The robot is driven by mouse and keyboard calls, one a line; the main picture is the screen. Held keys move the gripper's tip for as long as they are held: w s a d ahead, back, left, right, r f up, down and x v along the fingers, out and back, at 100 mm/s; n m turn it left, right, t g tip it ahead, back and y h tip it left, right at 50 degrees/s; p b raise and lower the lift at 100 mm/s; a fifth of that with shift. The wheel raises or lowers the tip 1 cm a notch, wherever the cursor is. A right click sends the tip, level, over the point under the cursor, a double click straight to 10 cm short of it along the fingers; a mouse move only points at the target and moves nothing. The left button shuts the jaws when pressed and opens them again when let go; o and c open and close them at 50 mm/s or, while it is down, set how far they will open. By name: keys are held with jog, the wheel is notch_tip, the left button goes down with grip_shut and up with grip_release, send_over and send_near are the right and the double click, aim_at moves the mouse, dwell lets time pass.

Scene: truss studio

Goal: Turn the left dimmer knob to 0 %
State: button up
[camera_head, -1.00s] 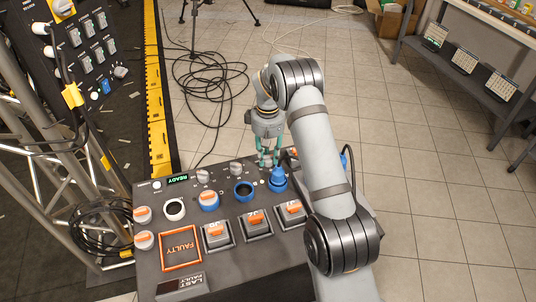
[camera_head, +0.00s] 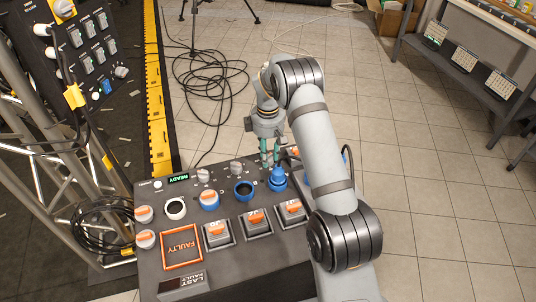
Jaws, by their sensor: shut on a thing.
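A dark control panel (camera_head: 222,243) stands in front of me. Two small grey knobs, a left one (camera_head: 203,175) and a right one (camera_head: 236,168), stand upright in its back row. My gripper (camera_head: 269,164) points down at the panel's back edge, to the right of both. It is shut on a small knob there, mostly hidden between the green-grey fingers. I cannot read the dimmer labels or a pointer on the held knob, so its setting cannot be told.
A blue knob (camera_head: 277,179) stands close in front of my fingers. A blue ring socket (camera_head: 243,190), a white ring (camera_head: 174,209) and orange-topped switches (camera_head: 255,220) fill the panel. A metal truss (camera_head: 40,165) is at left. Cables (camera_head: 210,80) lie on the floor behind.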

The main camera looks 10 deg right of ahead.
dwell(0.3)
jog(key=o, duration=1.1)
jog(key=shift+o, duration=0.2)
notch_tip(320, 180, up, 12)
jog(key=shift+f, duration=0.1)
notch_tip(320, 180, down, 12)
dwell(0.6)
